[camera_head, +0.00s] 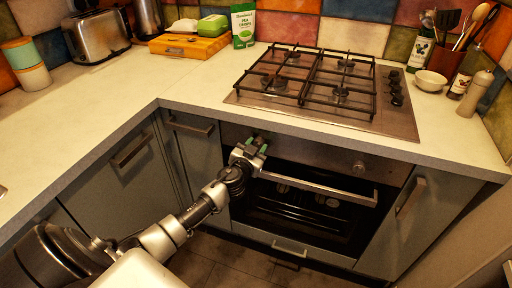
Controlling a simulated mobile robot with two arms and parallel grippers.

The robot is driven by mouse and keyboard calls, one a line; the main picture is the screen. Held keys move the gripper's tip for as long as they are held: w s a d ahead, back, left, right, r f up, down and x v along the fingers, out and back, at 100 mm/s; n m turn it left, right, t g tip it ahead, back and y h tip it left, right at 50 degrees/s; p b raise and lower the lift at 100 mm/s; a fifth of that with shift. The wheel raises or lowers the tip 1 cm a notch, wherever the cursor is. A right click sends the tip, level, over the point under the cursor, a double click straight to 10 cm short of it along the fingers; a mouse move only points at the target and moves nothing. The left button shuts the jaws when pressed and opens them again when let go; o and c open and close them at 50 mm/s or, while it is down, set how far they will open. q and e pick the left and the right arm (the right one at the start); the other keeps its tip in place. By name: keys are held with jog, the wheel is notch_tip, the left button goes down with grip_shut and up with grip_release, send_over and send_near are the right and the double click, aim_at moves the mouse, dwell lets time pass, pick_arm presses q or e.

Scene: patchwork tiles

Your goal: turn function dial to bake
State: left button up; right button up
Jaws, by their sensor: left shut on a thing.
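The oven (300,217) is built in under the hob, with its door shut. One round dial (359,168) shows at the right part of the panel. My right gripper is out of view.
The oven door handle (320,188) sticks out just below and right of my gripper. The worktop edge lies right above it. A gas hob (395,125) with black grates is on top. Cabinet handles (190,125) stand out to the left. The floor in front is free.

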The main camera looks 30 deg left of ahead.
pick_arm(q)
jog(key=m+p, duration=0.1)
jog(key=m, duration=0.9)
jog(key=shift+m+y, duration=0.3)
jog(key=m+p, duration=0.1)
jog(key=m, duration=0.3)
jog(key=shift+d, duration=0.1)
jog(key=m, duration=0.3)
jog(key=shift+m+y, duration=0.3)
jog(key=m+p, duration=0.1)
jog(key=m, duration=0.2)
jog(key=shift+m, duration=0.3)
jog(key=m, duration=0.4)
jog(key=shift+y+p, duration=0.3)
jog(key=shift+p, duration=0.1)
jog(key=shift+m+p, duration=0.3)
jog(key=shift+m, duration=1.3)
jog(key=shift+d, duration=0.1)
jog(key=shift+f, duration=0.1)
